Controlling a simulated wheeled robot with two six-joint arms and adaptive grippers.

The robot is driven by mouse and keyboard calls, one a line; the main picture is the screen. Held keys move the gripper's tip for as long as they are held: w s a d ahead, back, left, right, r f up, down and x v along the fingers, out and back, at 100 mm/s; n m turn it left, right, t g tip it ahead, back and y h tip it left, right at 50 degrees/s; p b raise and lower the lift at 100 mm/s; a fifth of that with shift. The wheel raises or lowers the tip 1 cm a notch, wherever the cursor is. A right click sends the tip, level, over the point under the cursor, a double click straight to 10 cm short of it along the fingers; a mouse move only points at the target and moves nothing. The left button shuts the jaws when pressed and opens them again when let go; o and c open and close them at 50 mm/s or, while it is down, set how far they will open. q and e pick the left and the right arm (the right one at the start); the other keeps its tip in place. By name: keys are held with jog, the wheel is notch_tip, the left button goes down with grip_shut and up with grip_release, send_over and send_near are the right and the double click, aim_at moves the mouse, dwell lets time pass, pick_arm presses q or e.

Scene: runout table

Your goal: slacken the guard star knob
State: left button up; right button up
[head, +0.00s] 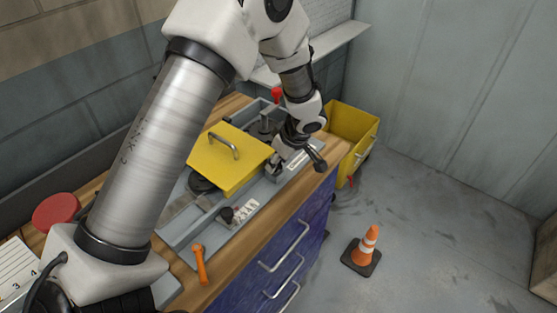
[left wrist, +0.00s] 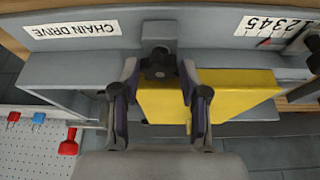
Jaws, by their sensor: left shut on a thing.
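The yellow guard (head: 228,160) is a flat cover with a grey handle (head: 223,145) on the grey chain-drive unit. In the left wrist view, its yellow side (left wrist: 225,97) shows beside the fingers. The dark star knob (left wrist: 158,62) sits at a grey bracket by the guard's edge. My left gripper (left wrist: 158,72) has one finger on each side of the knob and is shut on it. In the head view, my left gripper (head: 280,162) is at the guard's right corner and hides the knob. My right gripper is not in view.
A red-topped lever (head: 277,93) rises behind the guard. A yellow bin (head: 367,150) stands beyond the bench, a traffic cone (head: 363,247) on the open floor.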

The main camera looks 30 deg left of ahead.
pick_arm(q)
jog(key=shift+s+f, duration=0.1)
jog(key=shift+f, duration=0.1)
jog(key=n+b, duration=0.1)
jog(key=n+g+b, duration=0.1)
jog(key=b, duration=0.1)
jog(key=n+b, duration=0.1)
jog(key=b, duration=0.1)
jog(key=shift+w+f+n+g, duration=0.25)
jog(key=shift+f+n+g, duration=0.05)
jog(key=shift+f+n, duration=0.1)
jog(key=shift+r+n+b, duration=0.25)
jog(key=shift+n+b, duration=0.05)
jog(key=shift+r, duration=0.1)
jog(key=o, duration=1.1)
jog(key=shift+a, duration=0.1)
jog(key=shift+o, duration=0.2)
jog(key=shift+r, duration=0.1)
jog(key=v, duration=1.1)
jog(key=shift+w+r, duration=0.3)
jog(key=shift+r, duration=0.1)
